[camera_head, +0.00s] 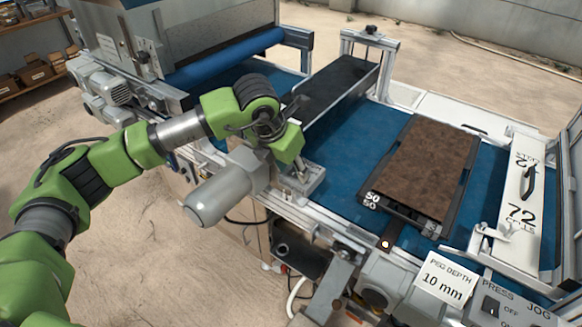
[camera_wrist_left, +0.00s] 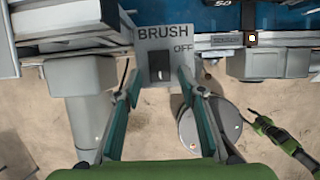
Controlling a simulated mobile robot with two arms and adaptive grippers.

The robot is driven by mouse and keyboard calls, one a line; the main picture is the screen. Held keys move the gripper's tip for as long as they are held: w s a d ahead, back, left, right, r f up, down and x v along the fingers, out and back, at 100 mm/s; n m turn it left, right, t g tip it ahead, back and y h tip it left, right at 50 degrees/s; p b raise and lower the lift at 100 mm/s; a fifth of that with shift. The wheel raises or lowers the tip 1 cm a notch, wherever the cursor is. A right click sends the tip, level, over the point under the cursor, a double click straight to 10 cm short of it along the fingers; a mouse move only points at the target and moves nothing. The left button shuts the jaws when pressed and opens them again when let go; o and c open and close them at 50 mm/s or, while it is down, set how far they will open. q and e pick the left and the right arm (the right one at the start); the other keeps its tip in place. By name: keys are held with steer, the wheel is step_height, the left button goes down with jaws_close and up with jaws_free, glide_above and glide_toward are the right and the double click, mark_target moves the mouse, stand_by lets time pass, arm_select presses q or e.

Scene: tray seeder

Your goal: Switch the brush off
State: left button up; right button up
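The brush switch is a black rocker (camera_wrist_left: 159,66) on a grey plate lettered BRUSH (camera_wrist_left: 163,33), with OFF at its upper right. It shows in the left wrist view, facing the camera. My left gripper (camera_wrist_left: 159,78) is open and empty, its teal fingers on either side of the rocker; contact cannot be told. A green arm part with a dark end (camera_wrist_left: 265,125), probably my right gripper, shows at the lower right.
A soil-filled tray (camera_head: 431,168) lies on the blue belt. A dark sloped cover (camera_head: 340,90) spans the belt behind my gripper. The grey motor (camera_head: 217,193) juts out nearby. A PRESS switch (camera_head: 491,307) and peg-depth sign (camera_head: 443,279) are at the lower right.

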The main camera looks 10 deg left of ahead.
arm_select(q)
jaws_close()
steer(key=shift+w+d+r+g+y, duration=0.15)
steer(key=shift+w+r+g+y, duration=0.2)
steer(key=shift+g, duration=0.45)
steer(key=shift+w+d+g+y+p, duration=0.1)
steer(key=shift+w+g+y+p, duration=0.2)
steer(key=shift+g, duration=0.45)
steer(key=shift+w+d+g+y+p, duration=0.1)
steer(key=shift+g+y+p, duration=0.2)
steer(key=shift+g, duration=0.45)
steer(key=shift+o, duration=1.2)
jaws_free()
